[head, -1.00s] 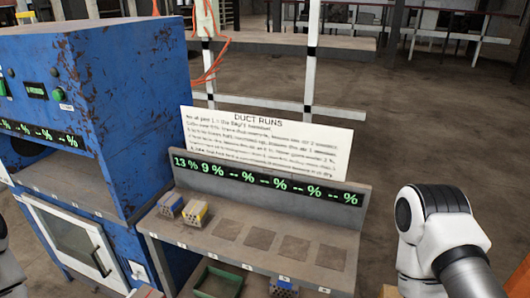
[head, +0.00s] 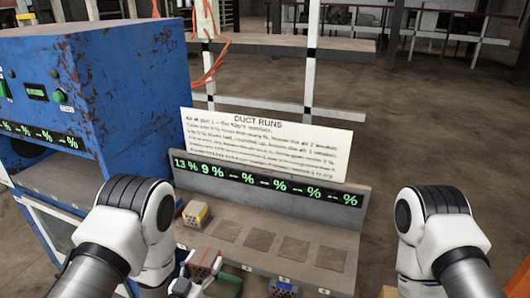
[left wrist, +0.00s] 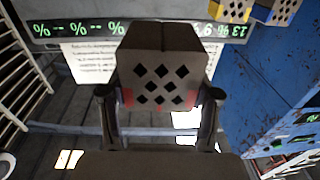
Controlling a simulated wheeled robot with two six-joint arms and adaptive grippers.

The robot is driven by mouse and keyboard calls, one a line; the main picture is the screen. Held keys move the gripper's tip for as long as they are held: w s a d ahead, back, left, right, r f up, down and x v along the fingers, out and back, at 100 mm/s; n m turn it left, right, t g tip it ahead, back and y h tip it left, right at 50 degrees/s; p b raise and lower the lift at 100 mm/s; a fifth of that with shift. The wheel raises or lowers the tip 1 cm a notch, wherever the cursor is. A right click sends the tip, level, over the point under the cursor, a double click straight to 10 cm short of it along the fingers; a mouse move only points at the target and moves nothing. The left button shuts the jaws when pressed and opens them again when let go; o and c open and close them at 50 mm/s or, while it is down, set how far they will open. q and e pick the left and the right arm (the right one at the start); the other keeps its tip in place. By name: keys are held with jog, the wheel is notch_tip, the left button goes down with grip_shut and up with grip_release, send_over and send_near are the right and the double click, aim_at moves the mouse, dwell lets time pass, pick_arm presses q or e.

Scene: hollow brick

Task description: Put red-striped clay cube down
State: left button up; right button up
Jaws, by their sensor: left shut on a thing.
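My left gripper (head: 192,277) is shut on the red-striped clay cube (head: 204,260), in front of the shelf's front edge. In the left wrist view the cube (left wrist: 160,82) sits between the two fingers (left wrist: 158,105), its face of diamond-shaped holes toward the camera and red at its sides. The shelf (head: 310,233) has a row of dark square pads and a green readout strip (head: 265,183) showing 13 %, 9 %, then dashes. A yellow-striped cube (head: 195,214) stands at its left end; another cube beside it is mostly hidden by my left arm. My right gripper is out of view.
A blue machine (head: 95,90) stands at the left. A white "DUCT RUNS" board (head: 265,145) rises behind the shelf. The pads right of the yellow-striped cube are bare.

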pick_arm(q)
jog(key=a+r+n+y, duration=0.1)
jog(key=s+a+r+n+y, duration=0.1)
jog(key=a+y, duration=0.1)
jog(key=s+a+r+n+y, duration=0.1)
jog(key=y, duration=0.1)
jog(key=shift+a+t, duration=0.25)
jog(key=shift+t, duration=0.05)
jog(key=shift+w+a, duration=0.15)
